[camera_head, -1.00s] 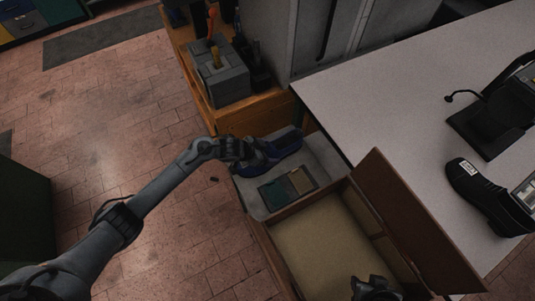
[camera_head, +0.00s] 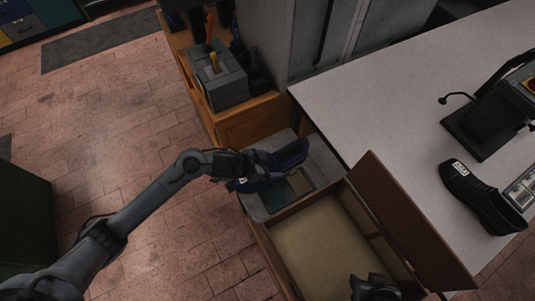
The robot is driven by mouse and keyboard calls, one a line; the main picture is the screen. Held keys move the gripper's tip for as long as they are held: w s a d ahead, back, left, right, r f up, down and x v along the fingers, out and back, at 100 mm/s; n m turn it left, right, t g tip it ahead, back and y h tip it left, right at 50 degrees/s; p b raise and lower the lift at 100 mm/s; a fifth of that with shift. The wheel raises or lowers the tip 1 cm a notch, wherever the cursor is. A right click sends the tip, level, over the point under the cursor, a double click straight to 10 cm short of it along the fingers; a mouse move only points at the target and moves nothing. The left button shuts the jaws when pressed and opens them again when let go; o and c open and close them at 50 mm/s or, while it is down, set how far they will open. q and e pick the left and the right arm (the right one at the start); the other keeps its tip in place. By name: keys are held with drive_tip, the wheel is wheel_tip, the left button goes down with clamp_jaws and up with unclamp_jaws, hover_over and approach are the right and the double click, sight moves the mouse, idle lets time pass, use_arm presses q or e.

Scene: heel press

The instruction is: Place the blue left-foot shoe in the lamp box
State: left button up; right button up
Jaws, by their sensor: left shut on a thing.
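The blue shoe (camera_head: 290,155) is in my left gripper (camera_head: 250,164), over the light grey surface beside the table. The gripper is shut on it and hides part of the shoe. A small white label shows by the gripper. An open brown box (camera_head: 318,245) with a pale inside and a raised lid (camera_head: 412,222) stands just below the shoe in the picture; I take it for the lamp box. My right gripper (camera_head: 372,288) shows at the bottom edge over the box's near end; its jaw state is unclear.
A black shoe (camera_head: 482,198) with a white label lies on the grey table (camera_head: 385,110) at right, near a black device (camera_head: 490,120). A flat panel (camera_head: 287,190) lies on the light surface beside the box. A wooden cabinet (camera_head: 250,122) with a grey block stands behind.

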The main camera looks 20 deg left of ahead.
sight(272, 171)
use_arm(q)
drive_tip(key=shift+s+d+r, duration=0.35)
drive_tip(key=shift+s+r, duration=0.1)
drive_tip(key=shift+s, duration=0.15)
drive_tip(key=shift+s+d+r, duration=0.3)
drive_tip(key=shift+s+r, duration=0.15)
drive_tip(key=shift+s, duration=0.15)
drive_tip(key=shift+d+r, duration=0.15)
drive_tip(key=shift+r, duration=0.15)
drive_tip(key=shift+w+r, duration=0.9)
drive_tip(key=shift+r, duration=0.25)
drive_tip(key=w+a+r+n+t+y, duration=0.1)
drive_tip(key=w+a+r+n, duration=0.1)
drive_tip(key=w, duration=0.1)
drive_tip(key=shift+a+r+n+y, duration=0.3)
drive_tip(key=shift+y, duration=0.1)
drive_tip(key=w+a+r+n+t+y, duration=0.1)
drive_tip(key=a+n+y, duration=0.35)
drive_tip(key=a, duration=0.25)
drive_tip(key=s+r+p, duration=0.2)
drive_tip(key=r+p, duration=0.9)
drive_tip(key=r, duration=0.1)
drive_tip(key=s+r+p, duration=0.2)
drive_tip(key=r+p, duration=0.9)
drive_tip(key=r, duration=0.1)
drive_tip(key=shift+d+r+n+p, duration=0.2)
drive_tip(key=shift+r+n+p, duration=0.1)
drive_tip(key=shift+n, duration=0.15)
drive_tip(key=shift+d+h, duration=0.1)
drive_tip(key=shift+h, duration=0.15)
